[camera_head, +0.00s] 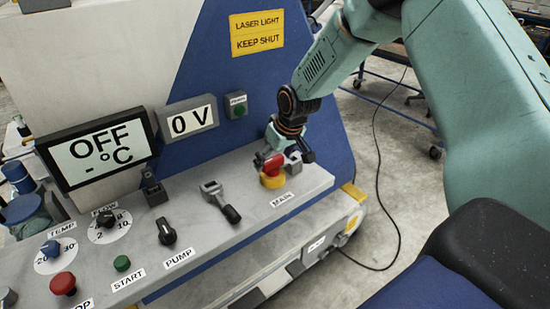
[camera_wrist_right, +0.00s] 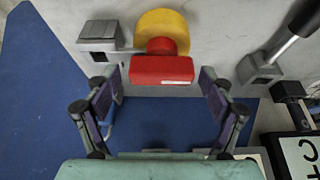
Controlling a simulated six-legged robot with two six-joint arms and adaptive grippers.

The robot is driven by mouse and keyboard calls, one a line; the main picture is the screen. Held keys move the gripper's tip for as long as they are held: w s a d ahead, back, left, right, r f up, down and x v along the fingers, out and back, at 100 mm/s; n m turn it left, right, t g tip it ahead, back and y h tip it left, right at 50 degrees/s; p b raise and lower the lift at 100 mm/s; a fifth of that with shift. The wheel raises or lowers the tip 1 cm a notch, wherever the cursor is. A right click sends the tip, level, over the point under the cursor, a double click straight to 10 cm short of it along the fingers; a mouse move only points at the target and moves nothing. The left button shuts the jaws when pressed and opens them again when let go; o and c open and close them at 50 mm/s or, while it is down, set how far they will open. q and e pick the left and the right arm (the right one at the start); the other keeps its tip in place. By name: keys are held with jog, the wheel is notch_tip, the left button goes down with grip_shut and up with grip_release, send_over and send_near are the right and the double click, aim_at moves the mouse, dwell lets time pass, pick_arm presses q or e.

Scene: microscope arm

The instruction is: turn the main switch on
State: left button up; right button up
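The main switch is a red handle (camera_head: 273,163) on a yellow round base (camera_head: 273,181), above the MAIN label (camera_head: 282,199) at the right end of the grey panel. In the right wrist view the red handle (camera_wrist_right: 162,70) lies crosswise in front of the yellow disc (camera_wrist_right: 165,24). My right gripper (camera_head: 284,153) is at the switch and partly covers it. In the wrist view its two fingers (camera_wrist_right: 162,84) are spread to either side of the red handle, with a gap on each side. My left gripper is out of view.
The displays read OFF (camera_head: 99,148) and 0 V (camera_head: 190,121). A grey lever (camera_head: 219,201), pump knob (camera_head: 166,232), green start button (camera_head: 122,263) and red button (camera_head: 63,284) share the panel. A grey block (camera_wrist_right: 99,32) sits beside the switch.

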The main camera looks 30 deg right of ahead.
jog(key=shift+w+a, duration=0.1)
jog(key=shift+a, duration=0.1)
jog(key=c, duration=0.3)
jog(key=shift+d, duration=0.15)
jog(key=c, duration=1.1)
jog(key=shift+c, duration=0.2)
